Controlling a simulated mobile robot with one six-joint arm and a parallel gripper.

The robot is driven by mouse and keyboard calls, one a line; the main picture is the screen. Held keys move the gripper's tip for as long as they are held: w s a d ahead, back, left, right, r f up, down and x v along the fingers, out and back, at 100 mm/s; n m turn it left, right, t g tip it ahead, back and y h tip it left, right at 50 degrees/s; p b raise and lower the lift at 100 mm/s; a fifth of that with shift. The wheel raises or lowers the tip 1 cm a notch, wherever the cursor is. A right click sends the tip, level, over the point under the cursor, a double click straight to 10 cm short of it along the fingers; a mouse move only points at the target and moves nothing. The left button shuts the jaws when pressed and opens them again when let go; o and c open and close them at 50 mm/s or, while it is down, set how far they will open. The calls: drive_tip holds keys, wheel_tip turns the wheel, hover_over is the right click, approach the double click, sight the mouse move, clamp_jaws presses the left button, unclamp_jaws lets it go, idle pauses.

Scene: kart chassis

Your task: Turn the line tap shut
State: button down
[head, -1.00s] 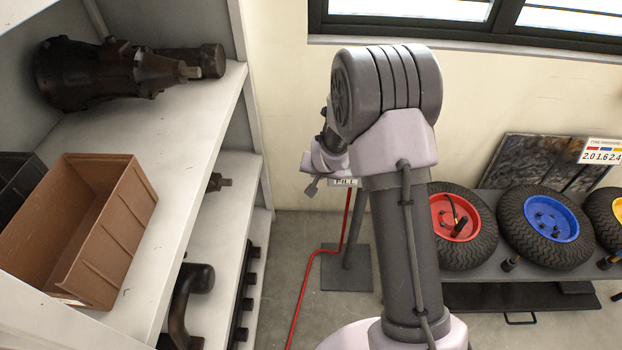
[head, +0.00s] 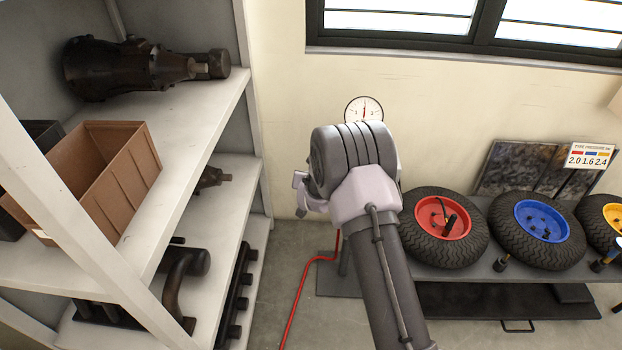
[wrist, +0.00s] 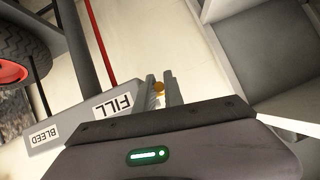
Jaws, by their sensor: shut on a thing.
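My gripper (wrist: 161,92) is shut, with a small brass-coloured piece of the line tap (wrist: 158,87) showing between its two fingers in the wrist view. The rest of the tap is hidden behind the fingers and the gripper body. A grey bar beside it carries a FILL label (wrist: 114,106) and a BLEED label (wrist: 44,136). In the head view my gripper (head: 301,212) shows small, left of my arm, and the tap is too hidden to make out. A round white gauge (head: 364,109) stands above my arm, its needle pointing about straight up.
A red hose (head: 304,290) runs along the floor to the dark stand base (head: 338,280). Shelves with a brown bin (head: 105,190) and dark metal parts stand at the left. A low bench at the right holds red-hubbed (head: 443,222), blue-hubbed (head: 541,226) and yellow-hubbed wheels.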

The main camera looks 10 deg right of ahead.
drive_tip(key=shift+r, duration=0.1)
drive_tip(key=c, duration=1.5)
unclamp_jaws()
drive_tip(key=shift+o, duration=0.2)
